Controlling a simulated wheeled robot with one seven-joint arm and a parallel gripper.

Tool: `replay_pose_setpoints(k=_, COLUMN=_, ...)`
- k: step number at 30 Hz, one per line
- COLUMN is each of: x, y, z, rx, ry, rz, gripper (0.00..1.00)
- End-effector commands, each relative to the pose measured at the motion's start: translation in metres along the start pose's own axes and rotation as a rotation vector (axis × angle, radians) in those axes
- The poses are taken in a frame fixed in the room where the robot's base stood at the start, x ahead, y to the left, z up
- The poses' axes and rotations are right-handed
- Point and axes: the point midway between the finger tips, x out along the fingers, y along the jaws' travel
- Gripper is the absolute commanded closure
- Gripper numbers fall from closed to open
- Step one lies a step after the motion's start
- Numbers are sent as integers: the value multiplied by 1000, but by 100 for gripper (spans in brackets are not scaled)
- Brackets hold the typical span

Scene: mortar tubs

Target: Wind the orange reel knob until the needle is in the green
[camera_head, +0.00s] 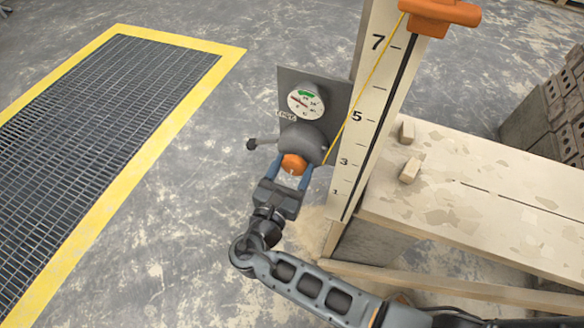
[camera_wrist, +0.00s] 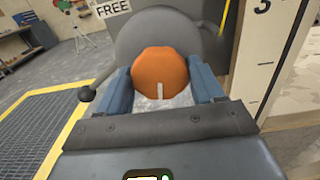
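The orange reel knob (camera_head: 293,164) is on the front of a grey round reel housing (camera_head: 313,141). It fills the middle of the wrist view (camera_wrist: 160,72), with a white mark pointing down. My gripper (camera_head: 291,175) has its blue fingers at the knob's two sides, and they appear to touch it in the wrist view (camera_wrist: 160,85). A round white gauge (camera_head: 306,101) sits on a grey plate (camera_head: 337,92) above the reel. Its green band is at the top. A small reddish needle seems to point left of the green, but it is too small to read exactly.
A yellow cord (camera_head: 372,75) runs up the numbered board (camera_head: 369,105) to an orange block (camera_head: 438,14). A bench (camera_head: 480,190) stands right; a yellow-edged grate (camera_head: 215,47) lies left.

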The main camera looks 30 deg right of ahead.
Motion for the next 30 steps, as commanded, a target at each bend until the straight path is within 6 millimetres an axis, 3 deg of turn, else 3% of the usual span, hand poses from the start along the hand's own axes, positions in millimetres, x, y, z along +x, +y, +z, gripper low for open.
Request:
replay_pose_setpoints(k=10, x=0, y=0, z=0, rx=0, ry=0, rz=0, gripper=67)
replay_pose_setpoints(k=20, x=0, y=0, z=-1, rx=46, ry=0, rz=0, gripper=68)
replay_pose_setpoints(k=30, x=0, y=0, z=-2, rx=280, ry=-1, rz=0, gripper=68)
